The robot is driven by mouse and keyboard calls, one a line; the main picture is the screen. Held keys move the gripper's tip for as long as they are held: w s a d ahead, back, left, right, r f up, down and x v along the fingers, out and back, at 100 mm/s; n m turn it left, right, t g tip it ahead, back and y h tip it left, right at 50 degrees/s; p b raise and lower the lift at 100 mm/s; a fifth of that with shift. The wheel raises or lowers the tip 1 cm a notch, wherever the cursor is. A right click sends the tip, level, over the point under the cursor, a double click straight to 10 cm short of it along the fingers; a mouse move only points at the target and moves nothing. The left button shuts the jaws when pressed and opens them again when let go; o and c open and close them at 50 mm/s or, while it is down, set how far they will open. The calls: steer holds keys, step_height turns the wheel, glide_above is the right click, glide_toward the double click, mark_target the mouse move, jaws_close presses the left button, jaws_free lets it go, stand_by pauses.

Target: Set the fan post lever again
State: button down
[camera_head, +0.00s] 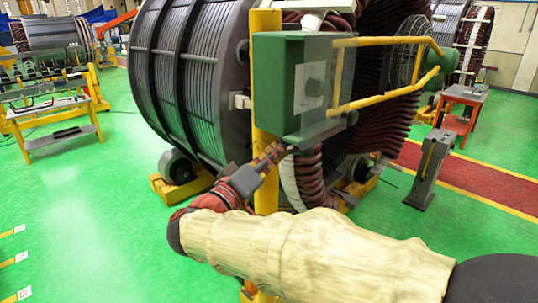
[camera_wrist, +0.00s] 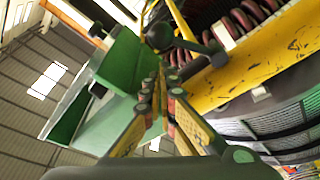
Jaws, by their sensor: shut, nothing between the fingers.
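The fan post is a yellow upright (camera_head: 265,100) with a green box (camera_head: 277,85) on it. A short dark lever with a round knob (camera_head: 351,118) shows at the box's lower right. In the wrist view a dark ball knob (camera_wrist: 159,36) on a dark rod lies just beyond my fingertips, beside the green box (camera_wrist: 125,62). I take this for the lever. My gripper (camera_head: 283,149) is shut and empty, pointing up at the underside of the box. Its fingers fill the middle of the wrist view (camera_wrist: 161,82). I cannot tell whether the tips touch anything.
Yellow bars (camera_head: 385,100) stick out to the right from the box. The large stator drum (camera_head: 185,70) stands close behind the post. A grey stand (camera_head: 430,170) is at the right and a yellow bench (camera_head: 60,125) at the left.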

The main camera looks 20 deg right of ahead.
mark_target(293, 151)
steer(key=shift+p+x, duration=0.4)
steer(key=shift+x, duration=1.55)
steer(key=shift+a+b, duration=0.1)
steer(key=shift+b, duration=0.25)
steer(key=shift+s+f+m+b, duration=0.2)
steer(key=shift+m+b, duration=0.2)
steer(key=shift+b, duration=0.7)
